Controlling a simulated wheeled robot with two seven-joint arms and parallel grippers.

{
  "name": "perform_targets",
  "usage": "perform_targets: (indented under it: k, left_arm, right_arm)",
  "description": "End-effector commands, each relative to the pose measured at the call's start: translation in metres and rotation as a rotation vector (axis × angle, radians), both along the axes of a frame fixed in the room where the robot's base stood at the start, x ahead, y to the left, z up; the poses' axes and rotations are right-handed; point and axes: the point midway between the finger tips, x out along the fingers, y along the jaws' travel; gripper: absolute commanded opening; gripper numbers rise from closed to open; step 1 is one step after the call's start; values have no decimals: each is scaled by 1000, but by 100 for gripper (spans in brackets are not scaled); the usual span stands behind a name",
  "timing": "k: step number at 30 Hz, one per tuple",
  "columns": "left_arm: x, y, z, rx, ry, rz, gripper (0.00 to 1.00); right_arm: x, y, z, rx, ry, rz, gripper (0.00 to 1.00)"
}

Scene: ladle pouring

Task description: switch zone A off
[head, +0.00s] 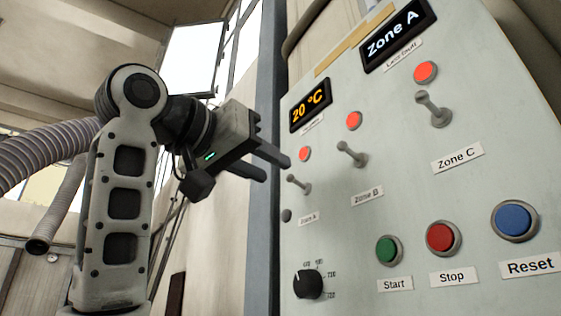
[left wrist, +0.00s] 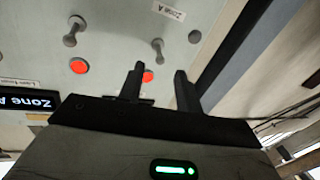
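The zone A switch (head: 299,185) is a small grey lever at the left of the panel, above its "Zone A" label (head: 308,219). A red lamp (head: 305,153) is above it. The lever's free end shows up and left of its base, like the other levers. My left gripper (head: 276,168) is open and empty, its fingers pointing at the panel just above and left of this lever. In the left wrist view the zone A lever (left wrist: 158,48) stands just beyond the finger gap, apart from the fingers. My right gripper is not in view.
The zone B lever (head: 351,154) and zone C lever (head: 434,108) stand to the right, each under a red lamp. Below are a black dial (head: 308,284) and the green start (head: 389,250), red stop (head: 443,238) and blue reset (head: 515,221) buttons. A display (head: 399,35) reads "Zone A".

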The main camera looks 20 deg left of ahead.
Motion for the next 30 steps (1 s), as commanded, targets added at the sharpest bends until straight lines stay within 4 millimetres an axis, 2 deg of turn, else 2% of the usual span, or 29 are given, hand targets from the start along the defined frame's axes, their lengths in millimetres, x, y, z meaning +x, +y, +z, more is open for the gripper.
perform_targets:
  k: [3, 7, 18, 19, 22, 23, 30]
  left_arm:
    - [18, -8, 2, 0, 3, 1, 35]
    - [30, -13, 1, 1, 2, 0, 35]
    - [36, -16, 0, 0, -1, 1, 35]
    - [36, -16, 0, 0, -1, 1, 32]
    - [35, -16, 0, 0, 0, 1, 4]
    - [35, -15, 0, 0, 0, 1, 0]
    - [35, -15, -2, -5, -6, 1, 0]
  right_arm:
    - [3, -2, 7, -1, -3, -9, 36]
    - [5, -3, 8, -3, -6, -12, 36]
    - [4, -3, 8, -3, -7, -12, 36]
    - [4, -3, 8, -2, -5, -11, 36]
    - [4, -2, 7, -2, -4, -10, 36]
    - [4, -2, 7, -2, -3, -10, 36]
    - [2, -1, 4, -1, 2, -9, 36]
